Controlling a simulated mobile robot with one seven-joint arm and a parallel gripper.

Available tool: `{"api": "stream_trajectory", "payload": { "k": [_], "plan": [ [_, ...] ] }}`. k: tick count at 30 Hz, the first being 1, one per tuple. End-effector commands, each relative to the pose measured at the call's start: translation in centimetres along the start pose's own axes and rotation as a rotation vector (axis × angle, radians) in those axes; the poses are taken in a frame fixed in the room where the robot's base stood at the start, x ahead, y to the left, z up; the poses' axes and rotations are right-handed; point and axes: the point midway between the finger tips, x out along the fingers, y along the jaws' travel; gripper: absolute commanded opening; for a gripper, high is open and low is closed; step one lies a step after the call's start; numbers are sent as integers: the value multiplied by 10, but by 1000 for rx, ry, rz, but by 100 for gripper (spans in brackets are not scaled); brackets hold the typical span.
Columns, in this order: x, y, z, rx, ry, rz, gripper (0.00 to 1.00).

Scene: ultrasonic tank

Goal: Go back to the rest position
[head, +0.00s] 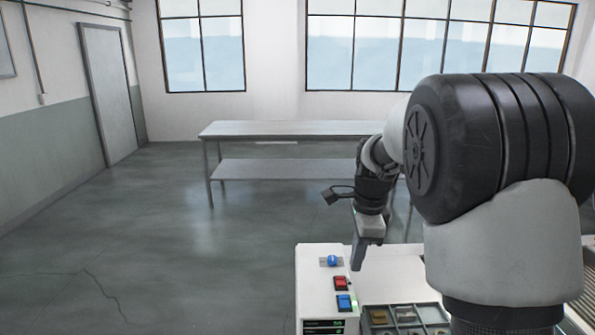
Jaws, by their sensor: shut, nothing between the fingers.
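My gripper (357,268) points down above the white machine (309,268) at the lower right. Its fingers are shut and hold nothing. The fingertips appear just to the right of a blue knob (333,261) and above a red button (341,283); the exact height above the panel is hard to tell. A blue button (345,302) sits below the red one. My arm's large black and white links fill the right side and hide part of the machine's top.
A tray with compartments (389,305) holding small parts lies right of the buttons, partly hidden by my arm. A long metal table (280,130) with a lower shelf stands behind. The floor at left is clear, with a door (108,90) at far left.

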Motion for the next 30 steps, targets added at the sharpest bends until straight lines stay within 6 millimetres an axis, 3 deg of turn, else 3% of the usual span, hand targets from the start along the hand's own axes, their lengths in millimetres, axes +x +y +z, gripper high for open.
{"api": "stream_trajectory", "payload": {
  "k": [1,6,12,18,21,30],
  "plan": [
    [-25,17,1,-103,-9,-33,0],
    [-83,79,4,-505,8,-128,0],
    [-120,159,6,-985,105,-223,0],
    [-124,224,4,-1378,242,-260,0],
    [-122,242,3,-1498,294,-261,0],
    [-118,253,1,-1586,330,-254,0]
  ]
}}
